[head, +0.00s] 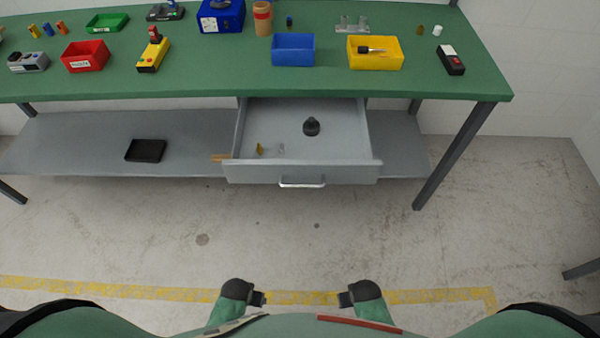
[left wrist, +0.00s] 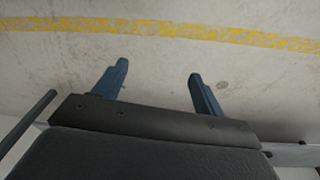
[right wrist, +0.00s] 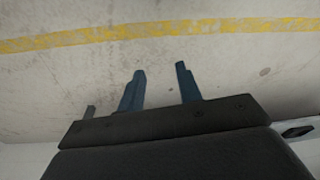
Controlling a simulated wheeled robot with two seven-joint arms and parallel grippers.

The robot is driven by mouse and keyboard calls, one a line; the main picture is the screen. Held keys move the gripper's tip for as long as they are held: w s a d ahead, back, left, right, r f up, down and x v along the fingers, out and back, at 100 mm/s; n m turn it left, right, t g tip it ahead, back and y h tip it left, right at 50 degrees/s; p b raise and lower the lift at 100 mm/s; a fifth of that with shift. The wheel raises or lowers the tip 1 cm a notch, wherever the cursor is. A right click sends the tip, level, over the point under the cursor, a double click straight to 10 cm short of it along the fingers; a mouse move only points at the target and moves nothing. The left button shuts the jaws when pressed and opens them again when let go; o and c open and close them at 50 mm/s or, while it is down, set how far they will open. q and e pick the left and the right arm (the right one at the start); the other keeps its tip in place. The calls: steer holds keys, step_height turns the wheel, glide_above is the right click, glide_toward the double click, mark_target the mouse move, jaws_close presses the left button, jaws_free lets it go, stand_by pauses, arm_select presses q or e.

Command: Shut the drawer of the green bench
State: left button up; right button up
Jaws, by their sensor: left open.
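The green bench (head: 215,83) stands ahead with its grey drawer (head: 300,172) pulled out toward me below the top. The drawer's silver bar handle (head: 302,182) is on the front panel. Inside lie a dark round weight-like object (head: 311,127), a small yellow piece (head: 260,149) and a small pale piece. My left gripper (head: 262,298) is low in the head view, well short of the drawer. It is open and empty in the left wrist view (left wrist: 160,75). My right gripper (head: 343,299) is beside it, with fingers apart and empty in the right wrist view (right wrist: 160,75).
A lower shelf (head: 75,145) holds a black tray (head: 146,150). The bench top carries a red bin (head: 86,57), a blue bin (head: 293,50), a yellow bin (head: 375,53) and tools. A bench leg (head: 450,160) stands right of the drawer. The floor before the drawer is clear.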

jaws_close()
steer(key=w+a+r+n+t+b, duration=0.2)
steer(key=w+r, duration=0.2)
steer(key=w, duration=0.6)
steer(key=w+a+r+n+t+b, duration=0.2)
steer(key=w+a+r, duration=0.15)
steer(key=w, duration=0.75)
steer(key=w+a+r+n+t+y+b, duration=0.25)
steer(key=a+r+n+t, duration=0.35)
steer(key=a+r, duration=0.6)
arm_select(q)
step_height(320, 180, up, 24)
arm_select(e)
steer(key=s+a+r+n+t+y, duration=0.1)
steer(key=s+a+r+n+y, duration=0.45)
steer(key=r+n, duration=0.2)
steer(key=s+a+r+n+y, duration=0.45)
steer(key=a+r+n, duration=0.2)
steer(key=r, duration=0.25)
arm_select(q)
step_height(320, 180, down, 18)
steer(key=w+p, duration=0.1)
steer(key=p, duration=0.4)
steer(key=shift+d+f, duration=0.2)
steer(key=shift+d, duration=0.15)
arm_select(e)
steer(key=w+a+n, duration=0.1)
steer(key=w+a, duration=0.5)
steer(key=w, duration=0.4)
steer(key=shift+w+a+f, duration=0.3)
